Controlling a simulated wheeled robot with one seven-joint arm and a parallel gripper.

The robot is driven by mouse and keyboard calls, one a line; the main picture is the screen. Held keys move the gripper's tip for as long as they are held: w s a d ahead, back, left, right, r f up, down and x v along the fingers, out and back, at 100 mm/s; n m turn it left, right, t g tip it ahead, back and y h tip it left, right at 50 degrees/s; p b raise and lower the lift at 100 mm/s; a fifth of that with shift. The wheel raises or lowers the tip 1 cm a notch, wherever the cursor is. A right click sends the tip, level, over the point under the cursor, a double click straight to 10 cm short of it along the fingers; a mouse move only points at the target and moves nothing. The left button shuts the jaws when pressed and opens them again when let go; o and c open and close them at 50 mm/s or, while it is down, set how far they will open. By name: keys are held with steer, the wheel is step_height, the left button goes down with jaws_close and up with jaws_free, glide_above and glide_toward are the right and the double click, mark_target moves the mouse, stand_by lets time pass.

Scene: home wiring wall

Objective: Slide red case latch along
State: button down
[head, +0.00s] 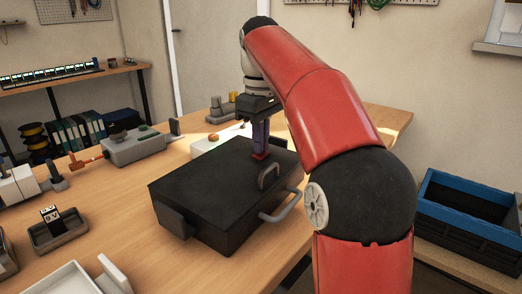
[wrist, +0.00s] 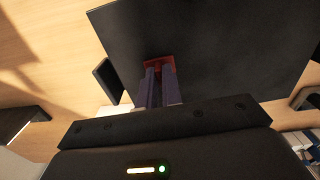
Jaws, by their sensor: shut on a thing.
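The black case (head: 225,190) lies closed on the wooden table, with a grey handle (head: 282,207) on its right side. The red latch (head: 259,156) is on the top of the case, toward its far edge. It also shows in the wrist view (wrist: 158,64) on the dark lid. My gripper (head: 260,150) points down from above. In the wrist view its two purple-grey fingers (wrist: 160,82) are shut on the red latch, which partly hides between them.
A grey box with an orange-handled lever (head: 135,146) stands to the left. A 9V battery holder (head: 58,230) and a white tray (head: 75,282) are nearer. A blue-rimmed crate (head: 470,220) stands to the right.

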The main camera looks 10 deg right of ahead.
steer(key=shift+w+d, duration=0.15)
steer(key=shift+d, duration=0.05)
steer(key=shift+w+d+p, duration=0.45)
steer(key=shift+w+d, duration=0.35)
steer(key=shift+d, duration=0.1)
steer(key=c, duration=1.5)
jaws_free()
